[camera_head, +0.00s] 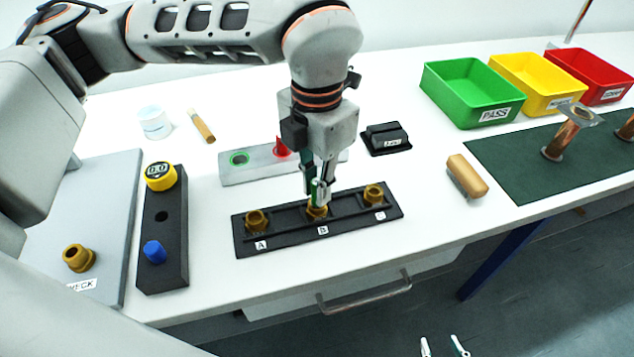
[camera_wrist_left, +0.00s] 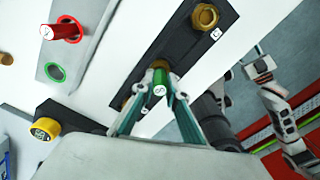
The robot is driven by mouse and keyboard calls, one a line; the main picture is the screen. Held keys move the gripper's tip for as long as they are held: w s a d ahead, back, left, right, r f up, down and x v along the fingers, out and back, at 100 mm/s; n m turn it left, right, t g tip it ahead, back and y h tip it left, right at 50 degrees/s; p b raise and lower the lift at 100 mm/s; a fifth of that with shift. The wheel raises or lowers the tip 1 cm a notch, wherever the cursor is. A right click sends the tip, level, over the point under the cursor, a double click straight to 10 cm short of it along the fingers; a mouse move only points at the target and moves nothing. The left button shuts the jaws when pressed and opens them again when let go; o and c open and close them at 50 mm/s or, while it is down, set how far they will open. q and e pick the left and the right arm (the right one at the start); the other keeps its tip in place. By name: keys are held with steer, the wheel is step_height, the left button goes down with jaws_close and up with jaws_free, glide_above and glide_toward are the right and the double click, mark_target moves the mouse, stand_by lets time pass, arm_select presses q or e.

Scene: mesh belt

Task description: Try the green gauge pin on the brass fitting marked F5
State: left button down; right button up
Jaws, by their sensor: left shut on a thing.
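My left gripper (camera_head: 317,188) is shut on the green gauge pin (camera_wrist_left: 160,88), upright over the middle brass fitting (camera_head: 317,212) at slot B. I cannot tell whether the pin's lower end is in the bore. Other brass fittings stand at slot A (camera_head: 256,221) and slot C (camera_head: 373,195) of the black rack (camera_head: 286,232). No F5 mark is readable. The grey pin block (camera_head: 260,175) has an empty green-ringed hole (camera_head: 239,158) and a red pin (camera_head: 281,148). My right gripper (camera_head: 443,347) shows open fingertips at the bottom edge, empty.
A fitting (camera_head: 79,257) sits on the grey plate at left. A black stand (camera_head: 163,220) holds a yellow dial and blue knob. A wooden block (camera_head: 467,176) lies right of the rack. Green (camera_head: 473,92), yellow and red bins stand at back right.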

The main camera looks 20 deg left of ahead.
arm_select(q)
steer(key=shift+r, duration=0.35)
stand_by(0.3)
steer(key=shift+r+p, duration=0.35)
steer(key=shift+p, duration=0.05)
steer(key=shift+r, duration=0.5)
steer(key=shift+r+p, duration=0.7)
steer(key=shift+r, duration=0.1)
steer(key=shift+r+p, duration=1.15)
steer(key=shift+r, duration=1.05)
